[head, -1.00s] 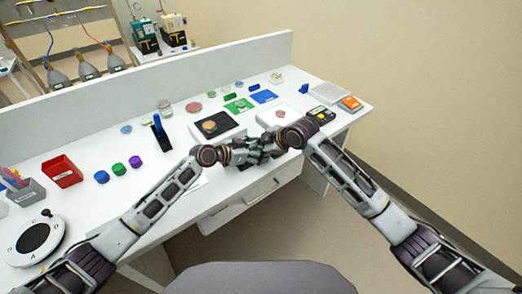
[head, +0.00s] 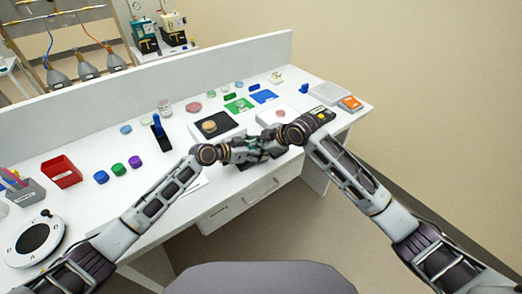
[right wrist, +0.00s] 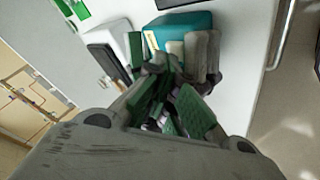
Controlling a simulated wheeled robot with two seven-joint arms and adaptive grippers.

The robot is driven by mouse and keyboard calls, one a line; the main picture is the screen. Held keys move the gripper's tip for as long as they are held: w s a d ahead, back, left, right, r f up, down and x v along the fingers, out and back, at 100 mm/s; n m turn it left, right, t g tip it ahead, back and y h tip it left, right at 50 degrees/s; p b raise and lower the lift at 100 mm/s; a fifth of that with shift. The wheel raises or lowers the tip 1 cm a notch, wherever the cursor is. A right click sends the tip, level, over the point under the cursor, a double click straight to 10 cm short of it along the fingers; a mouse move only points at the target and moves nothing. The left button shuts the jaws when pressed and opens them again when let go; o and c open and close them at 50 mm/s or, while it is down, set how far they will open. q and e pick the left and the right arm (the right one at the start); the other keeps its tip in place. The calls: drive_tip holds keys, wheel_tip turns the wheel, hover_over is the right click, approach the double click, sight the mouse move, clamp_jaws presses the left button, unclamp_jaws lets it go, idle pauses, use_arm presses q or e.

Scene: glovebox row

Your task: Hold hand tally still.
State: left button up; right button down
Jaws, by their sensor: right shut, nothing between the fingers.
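A teal block (right wrist: 185,28) with cream and grey parts lies just beyond my right fingertips in the right wrist view. I cannot tell whether it is the hand tally or part of the left gripper. No hand tally shows clearly.
A red bin (head: 62,171), several coloured caps and a round dial (head: 36,238) are at the left.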

drive_tip(key=shift+r, duration=2.6)
drive_tip(key=shift+r, duration=0.1)
idle(0.4)
wheel_tip(320, 180, up, 4)
drive_tip(key=shift+r, duration=0.15)
drive_tip(key=shift+f, duration=0.2)
idle(0.4)
drive_tip(key=shift+w+f, duration=0.1)
drive_tip(key=shift+f, duration=4.15)
drive_tip(key=shift+f, duration=0.55)
